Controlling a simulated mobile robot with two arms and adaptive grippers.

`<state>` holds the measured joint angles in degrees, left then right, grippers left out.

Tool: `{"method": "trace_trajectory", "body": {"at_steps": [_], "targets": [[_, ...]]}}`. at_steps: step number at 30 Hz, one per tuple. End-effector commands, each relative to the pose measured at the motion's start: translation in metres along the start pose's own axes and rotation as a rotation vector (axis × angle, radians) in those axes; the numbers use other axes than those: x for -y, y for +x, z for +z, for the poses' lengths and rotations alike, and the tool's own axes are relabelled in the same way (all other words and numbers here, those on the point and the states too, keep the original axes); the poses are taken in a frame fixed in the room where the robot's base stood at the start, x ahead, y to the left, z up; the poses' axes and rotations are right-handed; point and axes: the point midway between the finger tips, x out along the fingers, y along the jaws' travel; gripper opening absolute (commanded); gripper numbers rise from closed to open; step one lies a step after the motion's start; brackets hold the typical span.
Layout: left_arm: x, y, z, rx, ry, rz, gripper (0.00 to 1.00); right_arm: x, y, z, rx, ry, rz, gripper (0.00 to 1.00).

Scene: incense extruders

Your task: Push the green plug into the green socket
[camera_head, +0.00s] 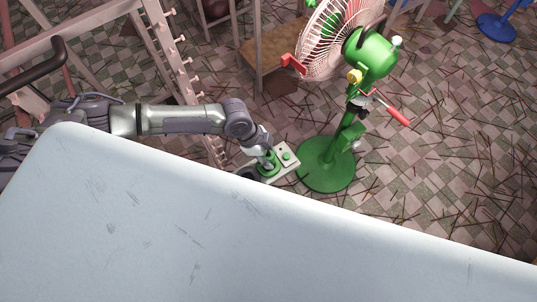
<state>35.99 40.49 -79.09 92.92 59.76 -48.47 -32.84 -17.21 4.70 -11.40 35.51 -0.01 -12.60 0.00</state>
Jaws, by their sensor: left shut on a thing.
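My left gripper (267,157) points down at a small pale plate (282,171) beyond the edge of the pale surface. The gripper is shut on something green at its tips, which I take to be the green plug. Green shows around and just below the fingertips, at or very near the plate. I cannot tell the plug from the green socket there, nor whether the plug is in it. A separate small green round part (287,156) sits on the plate to the right of the gripper. My right gripper is out of view.
A large pale scratched surface (200,230) fills the foreground. A green pedestal fan (327,165) with red parts stands close right of the plate. A pale rack with pegs (172,55) stands behind my left arm. Thin sticks litter the checkered floor (450,150).

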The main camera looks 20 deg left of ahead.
Motion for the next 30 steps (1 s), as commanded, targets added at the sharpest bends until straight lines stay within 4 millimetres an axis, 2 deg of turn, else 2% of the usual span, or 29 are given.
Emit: {"method": "trace_trajectory", "body": {"at_steps": [30], "targets": [[0.0, 0.018, 0.007, -0.001, 0.0, 0.0, 0.03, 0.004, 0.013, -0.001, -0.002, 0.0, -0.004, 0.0]]}}
